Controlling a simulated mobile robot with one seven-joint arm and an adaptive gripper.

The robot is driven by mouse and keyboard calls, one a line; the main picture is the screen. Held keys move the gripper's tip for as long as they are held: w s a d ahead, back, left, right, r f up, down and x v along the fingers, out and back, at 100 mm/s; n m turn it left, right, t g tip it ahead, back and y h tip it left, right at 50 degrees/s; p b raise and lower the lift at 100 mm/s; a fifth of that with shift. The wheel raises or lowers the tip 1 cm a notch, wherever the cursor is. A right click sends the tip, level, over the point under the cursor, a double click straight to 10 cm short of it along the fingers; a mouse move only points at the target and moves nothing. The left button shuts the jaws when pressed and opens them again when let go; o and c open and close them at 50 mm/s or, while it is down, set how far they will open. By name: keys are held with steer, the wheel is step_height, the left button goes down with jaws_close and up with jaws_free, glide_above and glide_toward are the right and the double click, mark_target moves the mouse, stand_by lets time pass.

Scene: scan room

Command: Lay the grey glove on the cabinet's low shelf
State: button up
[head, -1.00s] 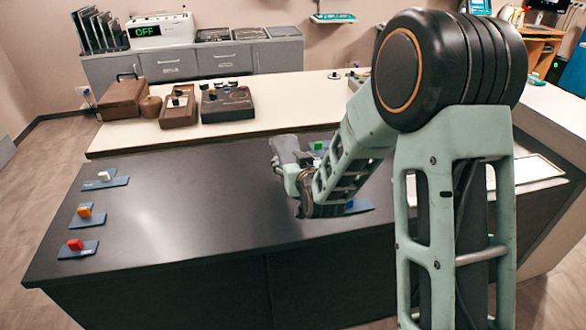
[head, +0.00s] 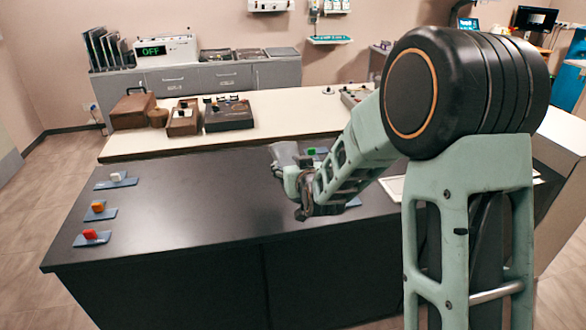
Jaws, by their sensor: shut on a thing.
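My gripper (head: 281,170) is above the dark counter near the middle of the head view, and my own arm partly hides it. It is shut on a flat grey piece (head: 287,152), which looks like the grey glove. The glove's shape is hard to make out at this size. A grey cabinet (head: 228,77) with drawer fronts stands against the back wall, well beyond my gripper. I cannot tell whether it is the task's cabinet, and no low shelf is visible on it.
The dark counter (head: 190,215) lies in front, with white, orange and red blocks on blue plates at its left. Behind it a pale bench (head: 290,110) holds a brown case (head: 132,112) and dark boxes. A wall shelf (head: 330,40) hangs behind. Open floor lies left.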

steer(key=s+d+r+m+h, duration=0.2)
steer(key=s+d, duration=0.1)
steer(key=d, duration=0.6)
steer(key=s+d+r+m+h, duration=0.1)
steer(key=s+d+r+h, duration=0.15)
steer(key=d, duration=0.65)
step_height(320, 180, up, 15)
steer(key=p, duration=1.6)
steer(key=shift+s+a+r+t+y, duration=0.15)
steer(key=shift+s+a+t+y, duration=0.15)
steer(key=shift+y, duration=0.05)
